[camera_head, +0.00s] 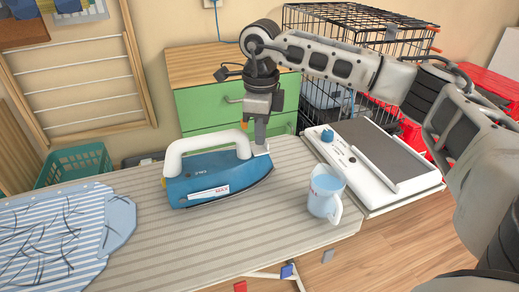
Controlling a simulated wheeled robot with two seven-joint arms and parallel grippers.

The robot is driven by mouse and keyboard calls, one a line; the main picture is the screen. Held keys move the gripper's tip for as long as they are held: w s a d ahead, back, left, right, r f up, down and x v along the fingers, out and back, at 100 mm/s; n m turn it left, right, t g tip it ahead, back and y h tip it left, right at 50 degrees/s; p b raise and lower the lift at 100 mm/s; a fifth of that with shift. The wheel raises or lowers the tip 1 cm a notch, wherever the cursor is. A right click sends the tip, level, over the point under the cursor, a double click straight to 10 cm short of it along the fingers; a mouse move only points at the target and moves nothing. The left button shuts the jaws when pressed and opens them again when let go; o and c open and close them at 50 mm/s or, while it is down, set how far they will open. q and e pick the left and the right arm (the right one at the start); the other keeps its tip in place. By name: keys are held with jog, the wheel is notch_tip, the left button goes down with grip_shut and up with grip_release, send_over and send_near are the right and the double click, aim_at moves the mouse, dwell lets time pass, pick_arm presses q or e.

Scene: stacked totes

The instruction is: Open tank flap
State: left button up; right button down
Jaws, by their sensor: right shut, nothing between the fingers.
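A blue iron (215,178) with a white handle (185,150) stands on the striped ironing board (160,225). Its pointed end is to the right. My right gripper (260,145) reaches down from above to the right end of the iron, beside the handle's front. Its fingers are shut with nothing between them, and the tips are at or very near a small white part there. The gripper covers part of this spot, so I cannot tell the tank flap's state or whether the tips touch it. My left gripper is not in view.
A jug of water (325,192) stands on the board right of the iron. A striped blue shirt (65,235) lies at the left. A white appliance with a grey top (378,155), a green drawer cabinet (215,108) and a black wire cage (345,20) are behind.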

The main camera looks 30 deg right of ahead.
jog(key=shift+s+d+f, duration=0.15)
jog(key=shift+f, duration=0.3)
jog(key=shift+d, duration=0.2)
jog(key=shift+s+d, duration=0.2)
jog(key=shift+d, duration=0.75)
jog(key=shift+s+d+f, duration=0.15)
jog(key=shift+d+f, duration=0.15)
jog(key=shift+f, duration=0.05)
jog(key=shift+r, duration=0.1)
notch_tip(320, 180, up, 8)
jog(key=d+p, duration=0.3)
jog(key=p, duration=0.3)
jog(key=shift+s+r+p, duration=0.2)
jog(key=shift+p, duration=0.15)
dwell(0.6)
